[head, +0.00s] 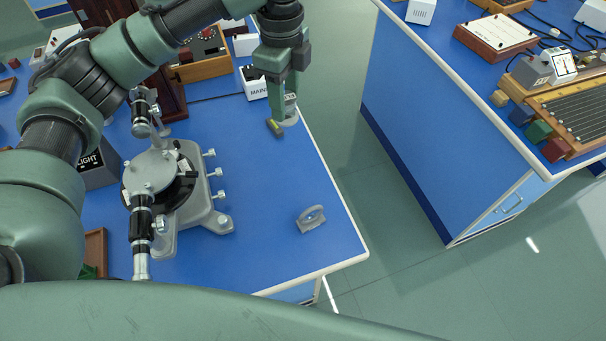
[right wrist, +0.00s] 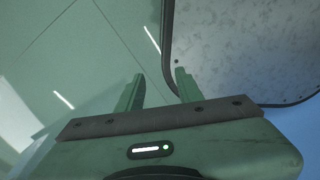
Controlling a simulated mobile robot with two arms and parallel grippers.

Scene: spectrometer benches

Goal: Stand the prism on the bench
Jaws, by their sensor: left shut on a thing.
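My left gripper (head: 283,88) is shut, pointing down over the back right part of the blue bench (head: 265,205). A small pale grey piece (head: 291,101) shows just below its fingertips and appears to be the prism; the fingers hide most of it. I cannot tell whether it touches the bench. A short olive-yellow bar (head: 274,128) and a grey rounded part show right under the gripper. My right gripper (right wrist: 157,92) is open and empty in the right wrist view, over the floor beside a grey panel.
A grey spectrometer (head: 165,190) with black tubes stands left of the gripper. A small lens on a grey mount (head: 311,217) stands near the front right corner. Bare bench lies between them. A white mains box (head: 254,86) is behind. A second bench (head: 430,120) stands across the aisle.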

